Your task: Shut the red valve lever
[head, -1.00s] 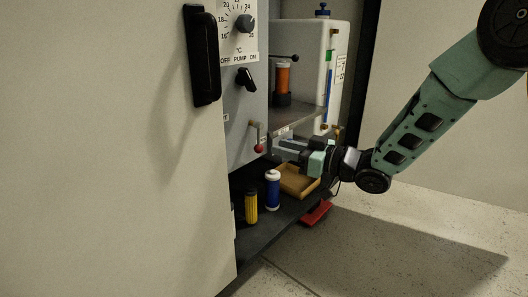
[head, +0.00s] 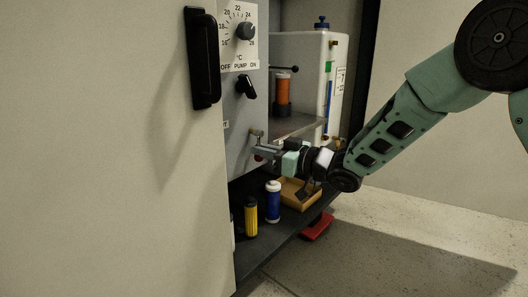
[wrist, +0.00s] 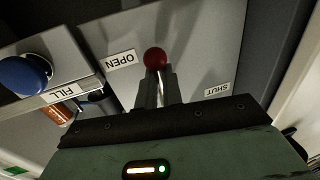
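The red valve lever shows in the wrist view as a round red knob (wrist: 154,58) on a thin metal stem. The knob stands just beyond my fingertips, with the stem between the fingers. It lies nearer the OPEN label (wrist: 120,60) than the SHUT label (wrist: 217,89). In the head view the red knob (head: 258,157) is mostly hidden under my fingers. My gripper (head: 262,148) reaches in from the right, against the grey panel. In the wrist view its two fingers (wrist: 160,84) are close together around the stem.
A blue knob (wrist: 26,74) sits by the FILL label in the wrist view. Below my gripper are a wooden tray (head: 300,195), a blue bottle (head: 273,202) and a yellow bottle (head: 251,217). A shelf (head: 298,126) and a white tank (head: 312,75) stand behind.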

